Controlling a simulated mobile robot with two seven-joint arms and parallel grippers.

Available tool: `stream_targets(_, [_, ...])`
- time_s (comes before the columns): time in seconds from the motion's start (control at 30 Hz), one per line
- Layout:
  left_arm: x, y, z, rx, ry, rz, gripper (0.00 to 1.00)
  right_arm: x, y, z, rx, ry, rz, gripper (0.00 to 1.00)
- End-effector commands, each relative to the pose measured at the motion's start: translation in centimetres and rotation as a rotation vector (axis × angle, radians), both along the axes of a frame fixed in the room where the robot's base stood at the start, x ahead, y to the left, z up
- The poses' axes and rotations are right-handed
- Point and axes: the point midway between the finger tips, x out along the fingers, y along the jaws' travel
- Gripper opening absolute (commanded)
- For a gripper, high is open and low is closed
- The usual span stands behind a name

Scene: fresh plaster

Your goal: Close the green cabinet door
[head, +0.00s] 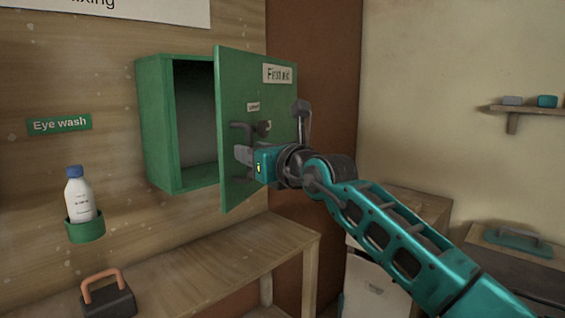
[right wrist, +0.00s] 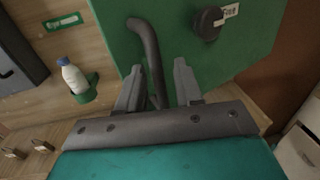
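The green cabinet (head: 158,125) hangs on the wooden wall, its dark inside partly showing. Its green door (head: 230,85), with a "First aid" label, stands well open, swung out toward me. A dark bent handle (right wrist: 145,42) is on the door, beside a round dark knob (right wrist: 207,23). My right gripper (head: 241,153) is at the door face by the handle. In the right wrist view its fingers (right wrist: 159,68) are apart, with the handle bar between them and gaps showing on both sides. My left gripper is not in view.
A wooden bench (head: 215,262) stands below the cabinet, with a dark weight-like block (head: 108,300) on it. A white bottle (head: 78,198) sits in a green wall holder (head: 86,230) at left. Boxes (head: 375,285) and a small shelf (head: 525,109) are at right.

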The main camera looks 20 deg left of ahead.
Motion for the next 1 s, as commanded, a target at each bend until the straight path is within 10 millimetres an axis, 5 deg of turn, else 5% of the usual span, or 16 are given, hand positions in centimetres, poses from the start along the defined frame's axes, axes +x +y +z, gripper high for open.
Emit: stream_targets(1.0, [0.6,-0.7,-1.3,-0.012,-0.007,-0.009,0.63,-5.5,-10.2,-0.1,0.0,-0.001,-0.003,0.35])
